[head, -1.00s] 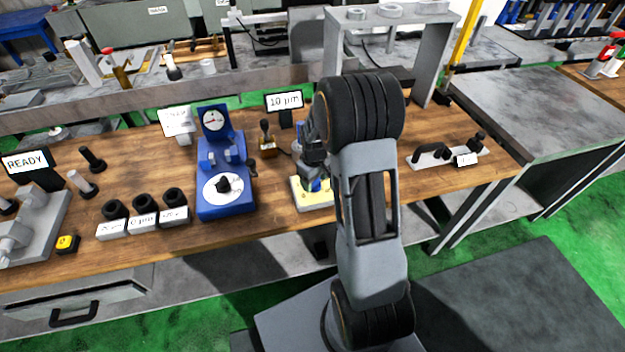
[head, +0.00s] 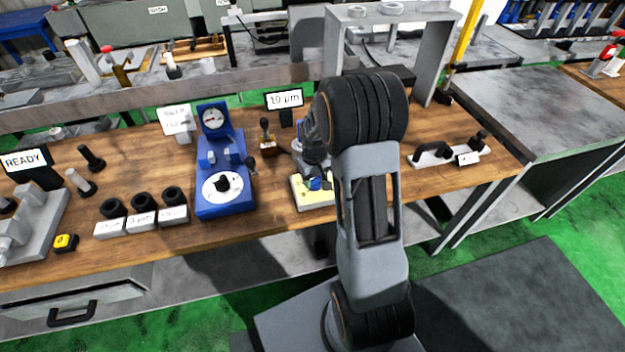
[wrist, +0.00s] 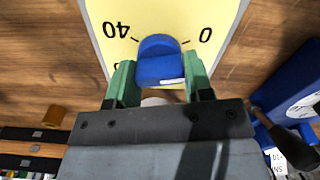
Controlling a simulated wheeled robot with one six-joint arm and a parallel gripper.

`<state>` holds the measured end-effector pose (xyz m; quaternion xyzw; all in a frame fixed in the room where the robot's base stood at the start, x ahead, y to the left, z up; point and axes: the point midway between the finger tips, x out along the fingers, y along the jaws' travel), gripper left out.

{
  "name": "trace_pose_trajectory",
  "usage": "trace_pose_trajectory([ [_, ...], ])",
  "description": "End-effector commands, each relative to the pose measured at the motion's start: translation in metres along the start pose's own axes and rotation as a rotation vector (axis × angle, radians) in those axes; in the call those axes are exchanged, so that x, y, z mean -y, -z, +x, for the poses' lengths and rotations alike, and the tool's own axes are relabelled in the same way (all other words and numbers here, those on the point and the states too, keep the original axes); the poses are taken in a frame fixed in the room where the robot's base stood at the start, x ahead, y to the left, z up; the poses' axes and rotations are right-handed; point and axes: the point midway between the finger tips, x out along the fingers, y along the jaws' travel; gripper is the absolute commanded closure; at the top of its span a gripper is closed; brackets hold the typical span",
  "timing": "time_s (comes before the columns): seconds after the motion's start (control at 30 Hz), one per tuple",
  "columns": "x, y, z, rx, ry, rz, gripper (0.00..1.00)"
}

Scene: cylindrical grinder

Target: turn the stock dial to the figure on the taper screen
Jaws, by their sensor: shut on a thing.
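The stock dial is a blue knob (wrist: 158,58) on a yellow plate (wrist: 98,18), seen close in the wrist view. The figures 40 and 0 show upside down or tilted on the plate, on either side of the knob. A white mark (wrist: 172,81) is on the knob's near edge. My gripper (wrist: 160,85) has its green fingers shut on the knob, one on each side. In the head view the yellow plate (head: 298,190) is partly hidden by my arm. The taper screen (head: 285,100) behind it reads 10 µm.
A blue gauge stand (head: 224,208) with a dial stands left of the yellow plate. A small brown block with a black lever (head: 267,146) is behind. Several black rings on labelled blocks (head: 142,222) are farther left. A READY screen (head: 24,161) is at far left.

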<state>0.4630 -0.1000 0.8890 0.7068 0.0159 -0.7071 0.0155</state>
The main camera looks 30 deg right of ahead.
Motion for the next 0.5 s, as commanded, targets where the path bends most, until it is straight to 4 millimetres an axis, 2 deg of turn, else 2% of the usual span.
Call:
trace_pose_trajectory([
  [0.5,0.0001,0.0004,0.0003,-0.002,0.000,0.470,0.77],
])
